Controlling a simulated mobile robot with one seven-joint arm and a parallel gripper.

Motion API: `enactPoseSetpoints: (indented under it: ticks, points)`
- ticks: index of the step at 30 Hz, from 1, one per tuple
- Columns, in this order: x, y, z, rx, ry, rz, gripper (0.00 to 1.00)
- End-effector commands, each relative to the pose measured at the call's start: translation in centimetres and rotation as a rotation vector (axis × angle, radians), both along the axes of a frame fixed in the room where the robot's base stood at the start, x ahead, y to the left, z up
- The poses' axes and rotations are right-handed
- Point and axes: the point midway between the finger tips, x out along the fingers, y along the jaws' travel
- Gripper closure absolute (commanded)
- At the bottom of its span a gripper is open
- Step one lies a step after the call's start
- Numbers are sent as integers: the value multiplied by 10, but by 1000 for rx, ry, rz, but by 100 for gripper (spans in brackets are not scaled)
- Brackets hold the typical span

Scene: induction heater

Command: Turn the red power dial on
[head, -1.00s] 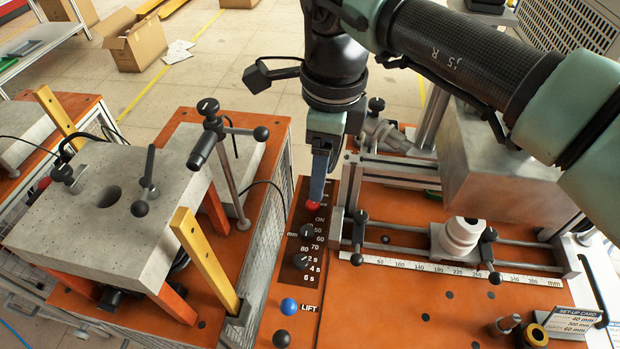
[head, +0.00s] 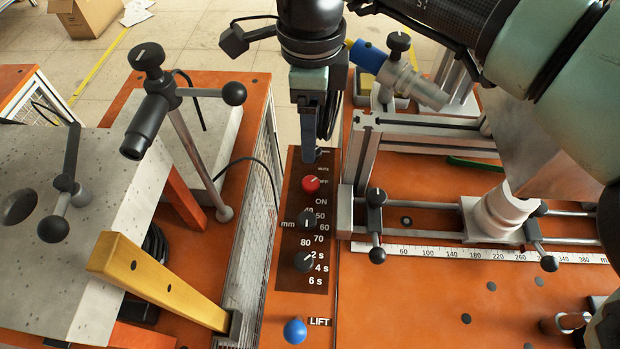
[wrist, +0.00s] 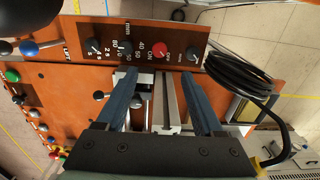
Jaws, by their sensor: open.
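The red power dial (head: 311,184) sits on a dark control panel (head: 291,262), with OFF and ON printed beside it. I cannot clearly tell which label its mark faces. In the wrist view the red dial (wrist: 160,50) lies between the lines of my two blue fingers, just beyond their tips. My gripper (head: 309,156) points down just behind the dial in the head view, apart from it. My gripper's two fingers also show in the wrist view (wrist: 159,70), spread and empty.
Black dials (head: 307,221) and a blue LIFT knob (head: 295,331) line the same strip. A metal frame with a ruler (head: 440,252) stands to the right. A clamp post (head: 187,145) and a yellow bar (head: 160,280) stand left. A coiled black cable (wrist: 237,77) lies near one finger.

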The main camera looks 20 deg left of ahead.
Motion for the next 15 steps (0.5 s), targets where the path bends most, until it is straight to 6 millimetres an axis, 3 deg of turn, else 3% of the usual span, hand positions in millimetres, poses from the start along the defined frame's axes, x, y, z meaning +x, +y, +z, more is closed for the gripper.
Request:
enactPoseSetpoints:
  ticks: [15]
  points:
    - [-1, 0, -95, 0, 3, 0, 31]
